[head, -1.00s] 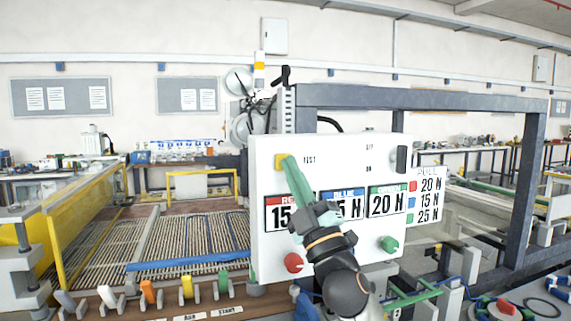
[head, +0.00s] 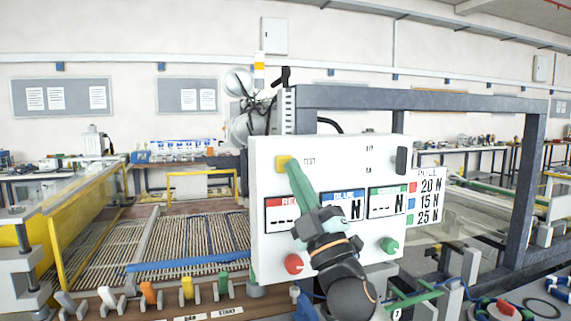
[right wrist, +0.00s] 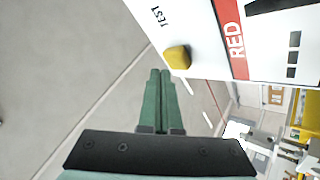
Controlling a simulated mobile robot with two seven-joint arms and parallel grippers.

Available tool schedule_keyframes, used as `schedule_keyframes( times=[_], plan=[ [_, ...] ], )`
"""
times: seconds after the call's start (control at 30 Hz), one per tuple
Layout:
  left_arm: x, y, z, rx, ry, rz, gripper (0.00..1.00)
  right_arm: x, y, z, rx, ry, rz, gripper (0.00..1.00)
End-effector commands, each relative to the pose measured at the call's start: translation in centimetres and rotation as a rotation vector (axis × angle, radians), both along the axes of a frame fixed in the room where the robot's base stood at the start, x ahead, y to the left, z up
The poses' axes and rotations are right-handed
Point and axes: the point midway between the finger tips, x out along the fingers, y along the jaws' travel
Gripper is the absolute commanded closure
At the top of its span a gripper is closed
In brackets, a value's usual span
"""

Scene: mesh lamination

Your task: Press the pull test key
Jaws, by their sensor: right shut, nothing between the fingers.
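The yellow TEST key (head: 283,163) is at the upper left of the white control panel (head: 330,150), and it also shows in the right wrist view (right wrist: 178,57). My right gripper (head: 291,165) is shut and empty, its long green fingers pointing up to the key. In the right wrist view its fingertips (right wrist: 160,73) are just beside the key; whether they touch it I cannot tell. The red (head: 282,214), blue and green (head: 388,202) displays are on the panel, and the red and green ones show dashes. The blue one is partly hidden by my gripper. My left gripper is out of view.
A red knob (head: 293,264) and a green knob (head: 388,245) stick out low on the panel. A black switch (head: 401,160) is at its upper right. A pull card (head: 428,196) lists 20 N, 15 N and 25 N. A grey frame (head: 420,97) stands behind.

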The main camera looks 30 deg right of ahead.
Motion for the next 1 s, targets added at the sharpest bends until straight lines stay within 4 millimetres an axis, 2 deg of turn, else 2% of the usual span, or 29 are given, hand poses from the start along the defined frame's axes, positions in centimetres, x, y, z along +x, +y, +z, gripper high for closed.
schedule_keyframes(
  times=[0.27,0.73,1.0],
  plan=[
    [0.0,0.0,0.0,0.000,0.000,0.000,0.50,-0.1,0.0,0.0,0.000,0.000,0.000,1.00],
    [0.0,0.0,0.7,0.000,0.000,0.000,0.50,-4.3,1.0,0.0,0.000,0.000,0.002,1.00],
    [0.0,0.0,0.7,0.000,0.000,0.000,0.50,-4.9,1.2,0.0,0.000,0.000,0.000,1.00]
  ],
)
